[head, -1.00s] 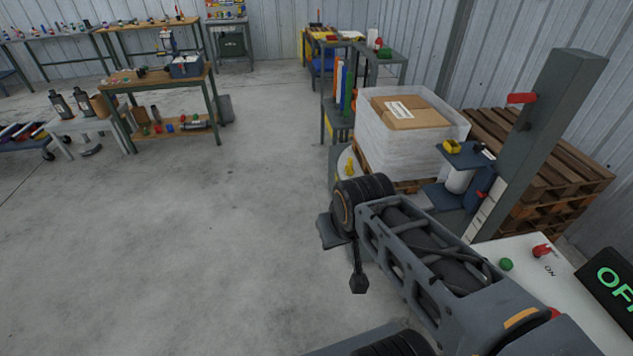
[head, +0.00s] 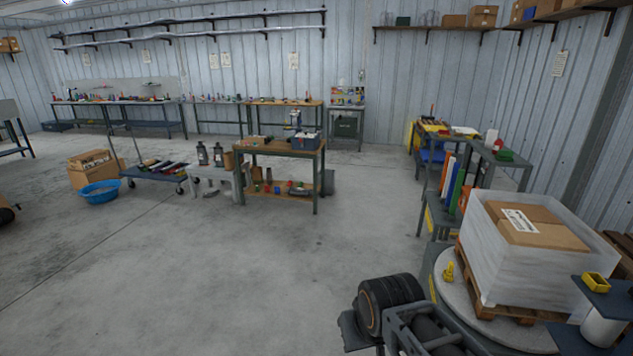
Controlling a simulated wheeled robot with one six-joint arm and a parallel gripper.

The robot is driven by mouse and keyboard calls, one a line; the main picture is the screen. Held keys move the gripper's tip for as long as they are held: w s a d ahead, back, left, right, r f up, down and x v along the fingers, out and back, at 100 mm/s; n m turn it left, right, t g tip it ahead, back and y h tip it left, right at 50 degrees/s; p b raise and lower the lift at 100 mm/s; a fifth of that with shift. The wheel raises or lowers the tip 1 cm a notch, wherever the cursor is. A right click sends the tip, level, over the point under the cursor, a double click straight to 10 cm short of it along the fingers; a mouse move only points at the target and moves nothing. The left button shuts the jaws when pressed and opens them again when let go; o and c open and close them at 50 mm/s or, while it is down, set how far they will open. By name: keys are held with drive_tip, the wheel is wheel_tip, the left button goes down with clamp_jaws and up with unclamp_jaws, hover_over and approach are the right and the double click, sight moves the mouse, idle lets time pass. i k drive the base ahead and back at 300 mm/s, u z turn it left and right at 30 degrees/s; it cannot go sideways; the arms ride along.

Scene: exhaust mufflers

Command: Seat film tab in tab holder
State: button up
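A pallet load of brown boxes in clear film (head: 520,250) stands on a wooden pallet on a round grey turntable (head: 455,300) at the right. A small yellow piece (head: 448,272) sits on the turntable's left side; I cannot tell whether it is the tab holder. A white roll (head: 603,328), which looks like film, stands under a dark blue plate at the lower right edge. I cannot make out the film tab. Part of my arm shows at the bottom, left of the turntable. My gripper is out of view.
A shelf with coloured binders (head: 455,185) stands behind the load. A wooden workbench (head: 280,150), a blue cart (head: 155,172) and a blue basin (head: 100,192) stand farther back. The floor at centre left is clear.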

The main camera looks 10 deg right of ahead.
sight(612, 311)
drive_tip(key=z, duration=0.05)
drive_tip(key=i, duration=2.2)
drive_tip(key=z, duration=1.1)
drive_tip(key=i, duration=1.15)
drive_tip(key=z, duration=1.5)
drive_tip(key=i, duration=0.4)
drive_tip(key=z, duration=0.25)
